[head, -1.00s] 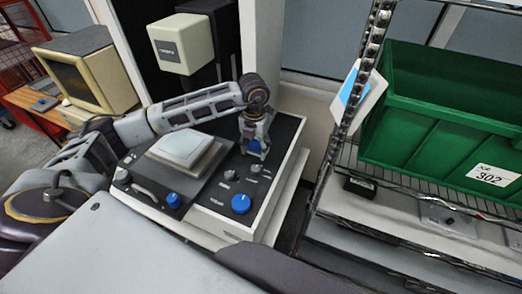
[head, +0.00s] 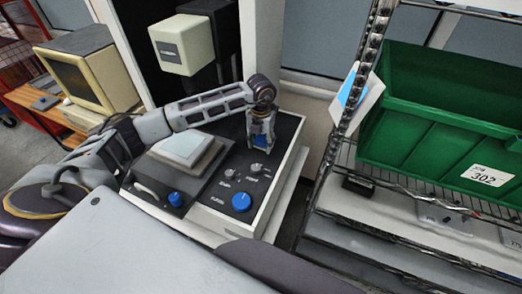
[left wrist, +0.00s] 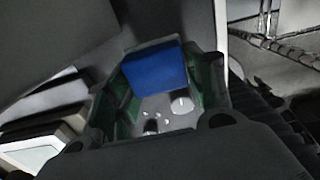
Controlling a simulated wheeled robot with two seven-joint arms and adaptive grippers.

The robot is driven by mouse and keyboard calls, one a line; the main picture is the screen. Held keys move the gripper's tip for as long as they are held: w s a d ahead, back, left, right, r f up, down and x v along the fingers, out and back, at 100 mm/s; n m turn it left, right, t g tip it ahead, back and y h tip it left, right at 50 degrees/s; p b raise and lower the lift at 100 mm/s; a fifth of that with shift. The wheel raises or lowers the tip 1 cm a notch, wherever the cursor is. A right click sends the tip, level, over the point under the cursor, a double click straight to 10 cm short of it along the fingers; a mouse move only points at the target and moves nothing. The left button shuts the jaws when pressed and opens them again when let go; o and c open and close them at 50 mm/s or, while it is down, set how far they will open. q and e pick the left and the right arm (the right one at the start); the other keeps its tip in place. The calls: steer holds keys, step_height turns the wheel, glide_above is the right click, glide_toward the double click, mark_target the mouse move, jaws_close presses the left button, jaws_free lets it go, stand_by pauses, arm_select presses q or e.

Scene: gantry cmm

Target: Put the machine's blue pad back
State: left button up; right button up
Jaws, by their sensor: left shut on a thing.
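The blue pad (head: 261,141) is a small blue block between the fingers of my left gripper (head: 262,143), which is shut on it. In the left wrist view the pad (left wrist: 155,76) shows large between the two fingers, with the panel's knobs beyond it. The gripper points down over the far right part of the machine's black panel (head: 215,212). I cannot tell how far the pad is above the panel, and its seat is not clear. My right gripper is not in view.
A large blue knob (head: 241,202), a smaller blue knob (head: 175,199) and grey knobs (head: 257,168) stand up from the panel. A pale raised plate (head: 182,149) is at its left. A wire rack with a green bin (head: 425,120) stands to the right.

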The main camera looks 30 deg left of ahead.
mark_target(261, 146)
arm_select(q)
steer(key=shift+f, duration=0.1)
steer(key=shift+f+p, duration=0.55)
steer(key=shift+f, duration=1.7)
steer(key=shift+f, duration=0.2)
steer(key=o, duration=1)
steer(key=shift+r, duration=0.15)
